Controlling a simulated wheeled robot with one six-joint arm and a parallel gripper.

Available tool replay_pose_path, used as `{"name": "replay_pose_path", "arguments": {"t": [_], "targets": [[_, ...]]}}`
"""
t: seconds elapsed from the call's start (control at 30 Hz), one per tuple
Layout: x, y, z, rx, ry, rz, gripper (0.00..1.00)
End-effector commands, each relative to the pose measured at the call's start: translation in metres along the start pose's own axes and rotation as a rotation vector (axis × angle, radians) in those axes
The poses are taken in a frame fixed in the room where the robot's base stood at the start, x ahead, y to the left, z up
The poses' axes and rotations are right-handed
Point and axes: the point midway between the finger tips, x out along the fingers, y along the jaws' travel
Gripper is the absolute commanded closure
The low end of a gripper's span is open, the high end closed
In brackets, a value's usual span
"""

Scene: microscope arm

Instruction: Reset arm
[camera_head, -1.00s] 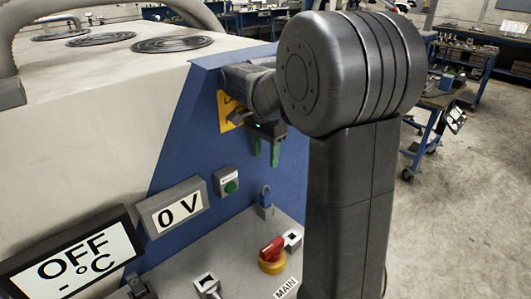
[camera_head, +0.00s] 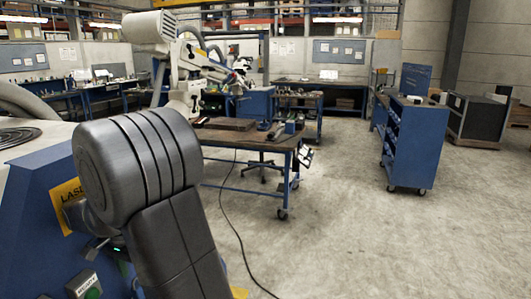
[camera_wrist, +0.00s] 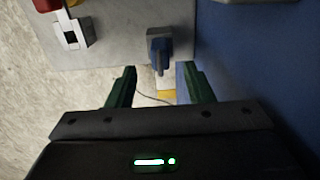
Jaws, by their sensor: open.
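A white jointed arm (camera_head: 196,72) stands beyond the near workbench in the head view. Its lower part is partly hidden, and details at its far end are too small to tell. My gripper (camera_wrist: 158,68) is open, with its two green fingers apart and nothing between their pads. In the wrist view a blue padlock-like part (camera_wrist: 159,46) on the grey panel (camera_wrist: 112,52) appears just beyond the fingertips. In the head view my gripper is at the lower left, mostly hidden behind my arm, beside the blue machine (camera_head: 32,215).
A blue workbench (camera_head: 262,182) with items on top stands mid-room, with a dark cable on the floor before it. A blue tool cart (camera_head: 414,148) and a dark cabinet (camera_head: 480,118) stand to the right. The concrete floor (camera_head: 390,245) at the right front is clear.

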Motion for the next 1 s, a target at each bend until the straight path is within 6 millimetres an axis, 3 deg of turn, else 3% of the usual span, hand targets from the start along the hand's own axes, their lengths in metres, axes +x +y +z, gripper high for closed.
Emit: {"name": "replay_pose_path", "arguments": {"t": [0.13,0.33,1.0], "targets": [[0.027,0.001,0.000,0.000,-0.002,0.004,0.53],[0.050,0.001,0.000,0.000,-0.001,0.002,0.53],[0.046,0.000,0.000,0.000,0.000,-0.001,0.53]]}}
